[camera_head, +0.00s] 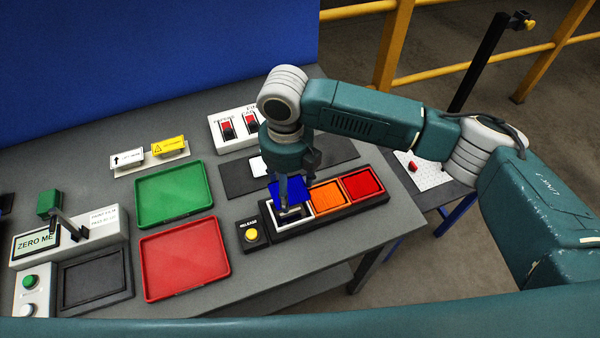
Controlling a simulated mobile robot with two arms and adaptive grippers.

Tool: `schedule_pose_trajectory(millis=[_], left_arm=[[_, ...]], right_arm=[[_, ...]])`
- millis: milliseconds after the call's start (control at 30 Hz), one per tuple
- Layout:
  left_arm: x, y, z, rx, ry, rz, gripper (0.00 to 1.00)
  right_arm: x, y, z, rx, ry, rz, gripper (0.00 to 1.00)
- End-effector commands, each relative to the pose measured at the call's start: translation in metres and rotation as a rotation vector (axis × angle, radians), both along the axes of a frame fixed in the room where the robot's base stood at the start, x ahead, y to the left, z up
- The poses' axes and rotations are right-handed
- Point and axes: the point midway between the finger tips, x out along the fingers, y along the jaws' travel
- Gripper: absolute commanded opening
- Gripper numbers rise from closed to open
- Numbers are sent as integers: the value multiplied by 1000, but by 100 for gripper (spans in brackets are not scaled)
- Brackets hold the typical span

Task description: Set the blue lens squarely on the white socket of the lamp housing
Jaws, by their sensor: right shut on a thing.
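The black lamp housing (318,222) lies on the grey table with a row of three places. Its left place shows the white socket (283,226), a square white frame. An orange lens (327,198) sits in the middle place and a red lens (362,185) in the right one. My right gripper (286,199) points down over the left place and is shut on the blue lens (288,188). The lens is above the socket and looks tilted; the gripper partly hides both. Whether the lens touches the socket, I cannot tell. My left gripper is not in view.
A yellow release button (251,235) stands just left of the housing. Red (184,258) and green (173,196) trays lie further left. A dark mat (237,178) and a white switch box (233,130) are behind. The table's right edge is close to the housing.

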Motion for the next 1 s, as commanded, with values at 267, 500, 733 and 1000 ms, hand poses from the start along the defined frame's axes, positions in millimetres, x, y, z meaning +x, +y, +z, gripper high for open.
schedule_pose_trajectory(millis=[267, 500, 733, 1000], left_arm=[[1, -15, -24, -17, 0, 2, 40], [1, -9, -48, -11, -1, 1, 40], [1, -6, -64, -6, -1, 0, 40], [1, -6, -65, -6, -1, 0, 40]], right_arm=[[0, 0, -23, 0, 0, 0, 39], [0, -1, -46, 0, 0, 0, 39], [0, -1, -63, 0, 1, -1, 39], [0, -1, -73, 0, 0, -1, 39]])
